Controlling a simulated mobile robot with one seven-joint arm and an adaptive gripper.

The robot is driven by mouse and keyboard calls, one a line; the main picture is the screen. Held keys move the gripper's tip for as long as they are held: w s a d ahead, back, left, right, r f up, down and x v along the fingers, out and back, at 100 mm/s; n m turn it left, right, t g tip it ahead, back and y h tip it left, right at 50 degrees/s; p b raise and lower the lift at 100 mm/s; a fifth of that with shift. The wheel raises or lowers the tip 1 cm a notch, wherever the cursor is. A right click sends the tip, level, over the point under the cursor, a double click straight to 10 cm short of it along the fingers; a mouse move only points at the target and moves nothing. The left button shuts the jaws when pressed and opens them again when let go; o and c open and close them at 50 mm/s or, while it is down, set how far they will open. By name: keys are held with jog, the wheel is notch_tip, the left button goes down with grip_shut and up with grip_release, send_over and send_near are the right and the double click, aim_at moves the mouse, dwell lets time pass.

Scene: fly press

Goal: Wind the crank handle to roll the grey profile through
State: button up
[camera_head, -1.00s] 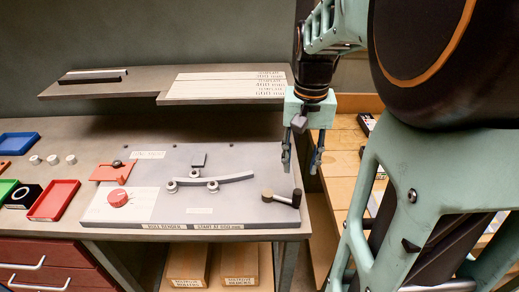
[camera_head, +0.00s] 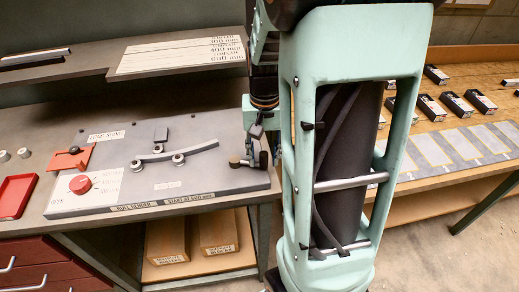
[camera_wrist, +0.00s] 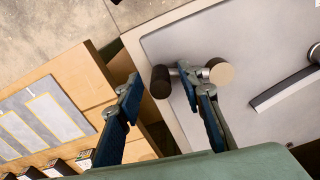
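The grey profile (camera_head: 178,151) is a curved bar resting among the rollers of the bender plate (camera_head: 110,198). It also shows in the wrist view (camera_wrist: 290,88). In the head view the hub (camera_head: 235,162) is clear, while my fingers partly cover the knob. My gripper (camera_wrist: 158,76) is open, its fingers on either side of the dark knob. Contact with the knob cannot be told.
A red round dial (camera_head: 80,185) and an orange-red block (camera_head: 72,158) sit on the plate's left. A red tray (camera_head: 15,197) lies further left. A shelf (camera_head: 90,62) overhangs the back. A wooden table (camera_head: 440,130) with small dark boxes stands to the right.

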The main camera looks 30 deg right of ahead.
jog(key=shift+c, duration=0.4)
grip_shut()
